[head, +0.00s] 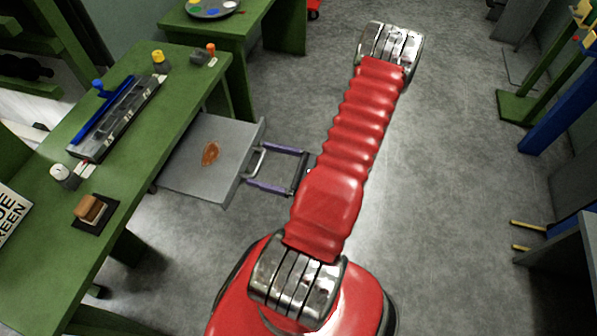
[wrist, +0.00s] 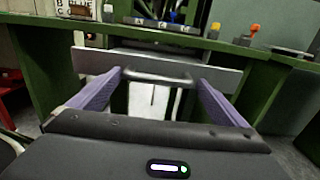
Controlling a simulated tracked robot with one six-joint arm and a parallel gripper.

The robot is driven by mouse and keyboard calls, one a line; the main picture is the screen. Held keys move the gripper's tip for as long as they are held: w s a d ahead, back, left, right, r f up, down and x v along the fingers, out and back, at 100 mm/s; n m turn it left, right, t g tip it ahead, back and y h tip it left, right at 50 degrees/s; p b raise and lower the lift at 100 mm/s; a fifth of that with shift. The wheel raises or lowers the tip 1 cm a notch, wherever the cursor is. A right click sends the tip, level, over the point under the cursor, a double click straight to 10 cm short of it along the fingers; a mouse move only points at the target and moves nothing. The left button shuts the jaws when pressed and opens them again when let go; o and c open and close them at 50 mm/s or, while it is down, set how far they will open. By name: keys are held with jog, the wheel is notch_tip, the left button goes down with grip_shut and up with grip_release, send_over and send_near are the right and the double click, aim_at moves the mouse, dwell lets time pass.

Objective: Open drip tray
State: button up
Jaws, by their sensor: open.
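The drip tray (head: 190,165) is a flat grey drawer with a rusty brown stain on it. It sticks out from under the edge of the green bench on the left. Its front panel (wrist: 225,78) carries a grey bar handle (head: 258,161), which also shows in the wrist view (wrist: 157,77). My gripper (head: 257,166) is open, its two purple fingers apart and pointing at the front panel. In the wrist view my gripper (wrist: 158,80) has its fingertips near the two ends of the handle. I cannot tell whether they touch it.
The green bench (head: 50,210) holds a grey rack (head: 120,120) with a blue bar, a brown block (head: 90,208) on a dark pad, and small knobs. A second green table (head: 235,40) stands behind. Open grey floor (head: 450,200) lies to the right, with blue and green stands at its edge.

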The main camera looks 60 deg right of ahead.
jog(key=s+d, duration=0.2)
jog(key=s, duration=0.9)
jog(key=shift+s, duration=0.4)
jog(key=shift+d, duration=0.1)
jog(key=shift+f, duration=0.1)
